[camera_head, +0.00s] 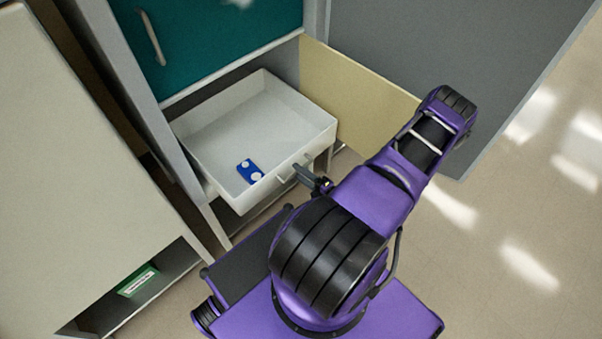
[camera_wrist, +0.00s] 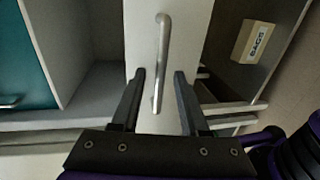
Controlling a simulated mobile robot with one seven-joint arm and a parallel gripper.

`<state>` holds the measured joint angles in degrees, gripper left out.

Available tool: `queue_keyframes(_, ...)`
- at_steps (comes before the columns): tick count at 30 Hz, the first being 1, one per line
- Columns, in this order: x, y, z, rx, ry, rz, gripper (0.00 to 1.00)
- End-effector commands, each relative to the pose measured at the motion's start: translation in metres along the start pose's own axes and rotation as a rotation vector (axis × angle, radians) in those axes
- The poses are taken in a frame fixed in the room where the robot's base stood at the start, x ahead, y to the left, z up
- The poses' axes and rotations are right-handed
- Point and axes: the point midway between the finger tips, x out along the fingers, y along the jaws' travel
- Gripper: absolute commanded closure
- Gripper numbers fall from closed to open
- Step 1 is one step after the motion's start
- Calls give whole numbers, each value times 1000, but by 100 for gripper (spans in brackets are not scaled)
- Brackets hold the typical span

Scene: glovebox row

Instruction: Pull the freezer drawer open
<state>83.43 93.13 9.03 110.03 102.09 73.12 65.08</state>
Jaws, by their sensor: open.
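The white freezer drawer (camera_head: 205,163) stands pulled out of the cabinet below a teal front. A blue item with white spots (camera_head: 250,171) lies inside it near the front wall. The bar handle (camera_wrist: 163,50) on the drawer's white front (camera_wrist: 190,45) shows in the wrist view. My gripper (camera_wrist: 160,74) is open, with a finger on each side of the handle's lower part. I cannot tell whether either finger touches it. In the head view my gripper (camera_head: 306,175) is at the drawer front, partly hidden by my arm.
A beige door panel (camera_head: 350,85) stands open along the drawer's right side. A teal front (camera_head: 215,40) is above. A pale cabinet (camera_head: 80,165) is close on the left, with a green labelled box (camera_head: 138,281) low down. Floor (camera_head: 500,220) is clear at right.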

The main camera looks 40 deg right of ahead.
Motion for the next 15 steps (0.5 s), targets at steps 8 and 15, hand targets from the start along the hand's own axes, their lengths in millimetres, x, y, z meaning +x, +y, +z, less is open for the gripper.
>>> queue_keyframes(8,-47,0,1,1,-5,-3,56)
queue_keyframes(15,-107,0,1,1,-4,-3,56)
